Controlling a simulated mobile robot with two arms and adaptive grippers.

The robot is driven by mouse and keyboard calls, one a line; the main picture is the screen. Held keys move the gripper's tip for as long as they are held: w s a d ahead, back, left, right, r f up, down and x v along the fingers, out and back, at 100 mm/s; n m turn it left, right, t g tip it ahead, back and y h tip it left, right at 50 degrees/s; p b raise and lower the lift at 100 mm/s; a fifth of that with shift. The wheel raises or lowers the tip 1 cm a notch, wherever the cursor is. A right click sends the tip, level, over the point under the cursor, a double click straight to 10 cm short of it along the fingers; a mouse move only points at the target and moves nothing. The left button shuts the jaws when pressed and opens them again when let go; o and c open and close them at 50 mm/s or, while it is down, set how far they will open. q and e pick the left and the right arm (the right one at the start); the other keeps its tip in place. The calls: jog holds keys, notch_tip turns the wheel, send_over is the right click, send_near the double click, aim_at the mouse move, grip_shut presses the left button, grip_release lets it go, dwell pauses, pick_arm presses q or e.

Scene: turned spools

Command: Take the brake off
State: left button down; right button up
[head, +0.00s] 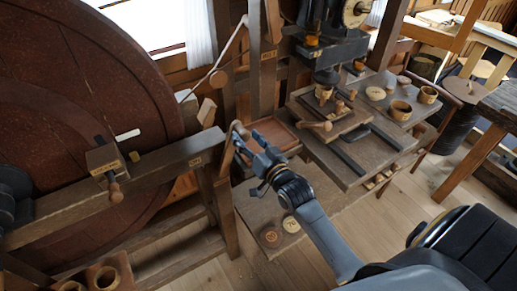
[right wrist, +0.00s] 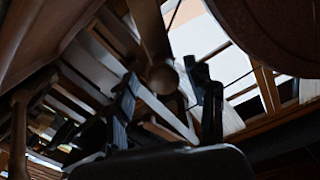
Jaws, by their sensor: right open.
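The large dark red-brown wheel (head: 70,110) fills the left of the head view. A wooden rail (head: 150,172) crosses in front of it, carrying a block with a turned handle (head: 113,188). I cannot tell for sure which part is the brake. My right gripper (head: 246,146) is open beside this lever, its fingers partly overlapping it. In the right wrist view a round wooden knob (right wrist: 163,77) shows beyond and between the open fingers (right wrist: 168,112). Contact cannot be told. My left gripper is not clearly visible.
A bench (head: 345,165) with a drill-like press, small turned cups and discs stands to the right. A shallow tray (head: 275,134) lies just behind my right gripper. A post (head: 225,215) stands below the rail.

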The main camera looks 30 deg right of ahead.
jog(key=s, duration=1)
jog(key=shift+s+d, duration=0.3)
jog(key=shift+s, duration=0.1)
jog(key=s+a+f+n+g+b, duration=0.1)
jog(key=s+f+g, duration=0.2)
jog(key=f, duration=0.9)
jog(key=s+f+g+b, duration=0.1)
jog(key=s+f+g, duration=0.15)
jog(key=f, duration=0.95)
jog(key=s+a+f+n+g+b, duration=0.1)
jog(key=s+f+g, duration=0.2)
jog(key=f, duration=1)
jog(key=s+a+f+n+g+b, duration=0.1)
jog(key=s+f+g, duration=0.3)
jog(key=s+f, duration=0.7)
jog(key=s+f+n+g+b, duration=0.1)
jog(key=s+f+n+g, duration=0.2)
jog(key=s+f, duration=0.9)
jog(key=s+g, duration=0.1)
jog(key=s, duration=0.5)
jog(key=shift+s+a+h, duration=0.2)
jog(key=shift+a+h, duration=0.1)
jog(key=shift+a, duration=0.05)
jog(key=shift+g, duration=0.25)
